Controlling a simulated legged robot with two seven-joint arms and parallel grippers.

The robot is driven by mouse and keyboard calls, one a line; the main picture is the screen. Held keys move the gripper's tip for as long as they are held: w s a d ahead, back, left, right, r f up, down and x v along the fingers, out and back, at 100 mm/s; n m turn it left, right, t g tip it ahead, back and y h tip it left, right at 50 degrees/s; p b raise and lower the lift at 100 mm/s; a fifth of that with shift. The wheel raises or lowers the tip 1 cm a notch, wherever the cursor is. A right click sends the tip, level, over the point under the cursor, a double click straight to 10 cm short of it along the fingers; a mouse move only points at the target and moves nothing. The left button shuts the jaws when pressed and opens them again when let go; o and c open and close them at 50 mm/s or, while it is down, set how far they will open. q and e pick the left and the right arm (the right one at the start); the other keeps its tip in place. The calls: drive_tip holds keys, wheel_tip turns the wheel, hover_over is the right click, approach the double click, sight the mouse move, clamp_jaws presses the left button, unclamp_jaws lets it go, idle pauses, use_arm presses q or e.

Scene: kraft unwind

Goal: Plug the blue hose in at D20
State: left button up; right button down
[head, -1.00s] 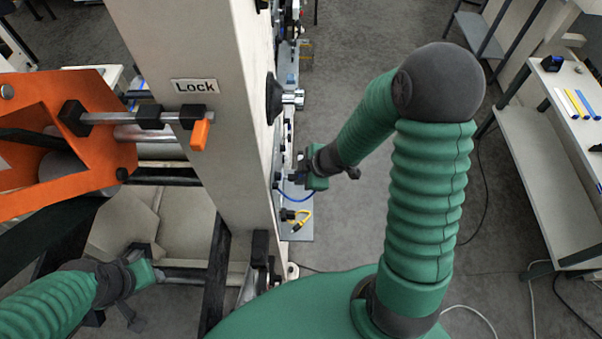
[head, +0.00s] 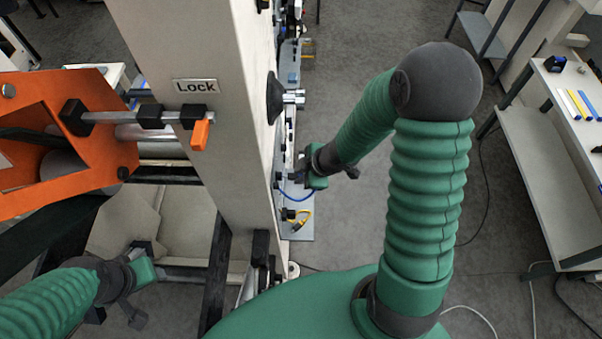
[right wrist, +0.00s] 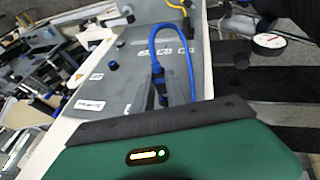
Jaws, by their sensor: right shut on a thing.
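The blue hose (head: 292,198) hangs in a loop beside the grey panel on the machine's side in the head view. In the right wrist view the blue hose (right wrist: 152,45) arches up from between the fingers and back down on the right. My right gripper (right wrist: 174,85) is shut on the hose's end, close to the panel (right wrist: 137,62). The panel's small white labels are too blurred to read, so I cannot tell which is D20. In the head view my right gripper (head: 302,168) is seen from behind. My left gripper (head: 155,262) is low at the left; its jaws are unclear.
A yellow hose (head: 303,218) hangs just below the blue one. The beige machine column (head: 190,45) with its Lock label stands left of the right gripper. In the right wrist view a round gauge (right wrist: 269,41) is at upper right. A white bench (head: 570,90) stands at far right, with open floor between.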

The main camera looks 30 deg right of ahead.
drive_tip(key=shift+w+a, duration=0.1)
drive_tip(key=shift+w, duration=0.05)
drive_tip(key=shift+w+a, duration=0.15)
drive_tip(key=shift+a, duration=0.2)
idle(0.9)
drive_tip(key=c, duration=1.3)
unclamp_jaws()
drive_tip(key=shift+o, duration=0.2)
drive_tip(key=p+v, duration=0.6)
drive_tip(key=v, duration=1)
drive_tip(key=shift+r+p, duration=0.3)
drive_tip(key=shift+r, duration=0.05)
